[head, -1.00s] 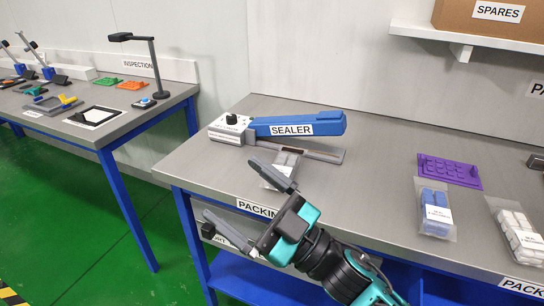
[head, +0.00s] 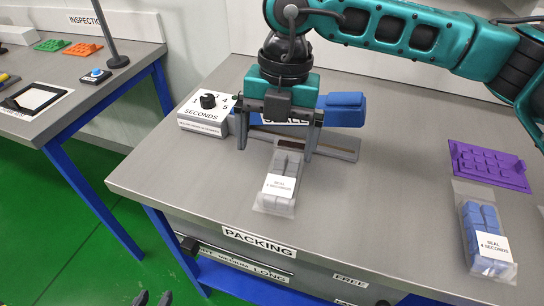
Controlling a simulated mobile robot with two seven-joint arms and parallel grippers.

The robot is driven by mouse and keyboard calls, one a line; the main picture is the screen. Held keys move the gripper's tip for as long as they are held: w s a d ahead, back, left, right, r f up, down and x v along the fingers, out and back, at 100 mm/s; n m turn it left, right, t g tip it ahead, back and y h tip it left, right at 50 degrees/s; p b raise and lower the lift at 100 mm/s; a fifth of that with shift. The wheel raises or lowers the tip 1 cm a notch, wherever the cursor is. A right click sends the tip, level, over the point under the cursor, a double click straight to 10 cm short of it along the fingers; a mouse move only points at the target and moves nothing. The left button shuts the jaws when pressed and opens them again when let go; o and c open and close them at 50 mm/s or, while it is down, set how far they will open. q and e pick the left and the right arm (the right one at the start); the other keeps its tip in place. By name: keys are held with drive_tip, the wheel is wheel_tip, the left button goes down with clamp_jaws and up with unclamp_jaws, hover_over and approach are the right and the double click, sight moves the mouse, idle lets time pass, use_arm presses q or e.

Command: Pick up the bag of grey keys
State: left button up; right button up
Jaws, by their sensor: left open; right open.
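The bag of grey keys (head: 274,201) is a clear bag with grey keys in its upper part and a white label reading "SEAL 4 SECONDS". It lies on the bench with its far end at the sealer (head: 345,109). My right gripper (head: 275,154) points down over the bag's far end, open, one finger to each side of the grey keys. Contact with the bag cannot be told. The gripper and arm hide much of the sealer. Only the dark fingertips of my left gripper (head: 152,299) show at the bottom edge, apart and empty, well away from the bag.
A bag of blue keys (head: 477,224) and a purple key tray (head: 490,165) lie to the right. The bench (head: 390,200) between them and the grey bag is clear. Drawers are below the front edge. An inspection bench (head: 120,75) stands at the left.

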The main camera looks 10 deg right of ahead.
drive_tip(key=w+d+h, duration=0.1)
drive_tip(key=w+d, duration=0.1)
hover_over(283, 173)
drive_tip(key=shift+m+t, duration=0.3)
drive_tip(key=shift+t, duration=0.1)
wheel_tip(283, 173, down, 6)
drive_tip(key=shift+d+r, duration=0.1)
drive_tip(key=shift+f, duration=2.95)
drive_tip(key=shift+c, duration=0.4)
drive_tip(key=c, duration=1)
drive_tip(key=shift+r, duration=0.1)
